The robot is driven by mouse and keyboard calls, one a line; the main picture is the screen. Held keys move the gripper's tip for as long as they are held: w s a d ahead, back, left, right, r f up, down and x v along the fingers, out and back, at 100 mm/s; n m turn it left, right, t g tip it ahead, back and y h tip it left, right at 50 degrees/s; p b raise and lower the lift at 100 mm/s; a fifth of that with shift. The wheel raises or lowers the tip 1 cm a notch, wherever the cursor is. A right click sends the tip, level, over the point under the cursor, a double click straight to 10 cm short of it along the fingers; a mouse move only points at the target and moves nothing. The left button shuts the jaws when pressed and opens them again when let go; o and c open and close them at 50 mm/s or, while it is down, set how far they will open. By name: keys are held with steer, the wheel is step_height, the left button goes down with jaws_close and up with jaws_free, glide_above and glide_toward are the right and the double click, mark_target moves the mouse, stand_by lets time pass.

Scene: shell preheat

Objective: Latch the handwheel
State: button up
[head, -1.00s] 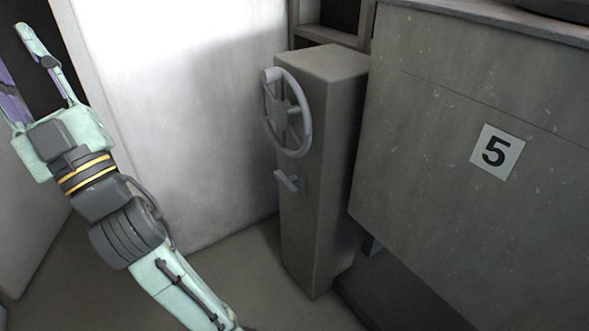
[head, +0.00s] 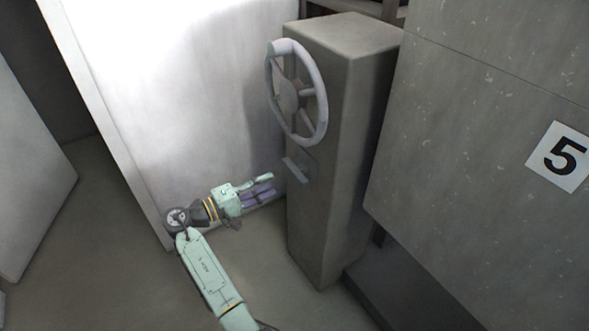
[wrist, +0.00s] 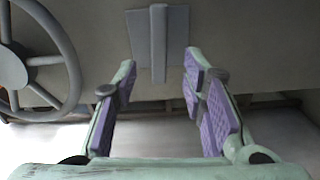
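The handwheel (head: 297,92) is a grey spoked ring on the side of a grey pedestal (head: 350,150). Below it, a small latch lever (head: 296,170) sticks out from the same face. In the wrist view the latch lever (wrist: 158,45) stands on its plate, ahead of and between the fingers, and the handwheel (wrist: 40,60) is at the left. My gripper (head: 270,185) is left of the latch lever in the head view, pointing at it. In the wrist view my gripper (wrist: 158,85) is open and empty, its purple pads apart. The fingertips look close to the lever; contact cannot be told.
A white panel (head: 200,90) stands behind my arm. A large grey cabinet marked 5 (head: 470,130) is right of the pedestal. Another grey panel (head: 30,180) is at the far left. Floor (head: 110,240) is clear at the lower left.

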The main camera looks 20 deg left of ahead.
mark_target(291, 173)
steer(key=p+x, duration=0.2)
steer(key=x, duration=0.8)
steer(key=shift+r, duration=0.1)
steer(key=shift+c, duration=0.4)
jaws_close()
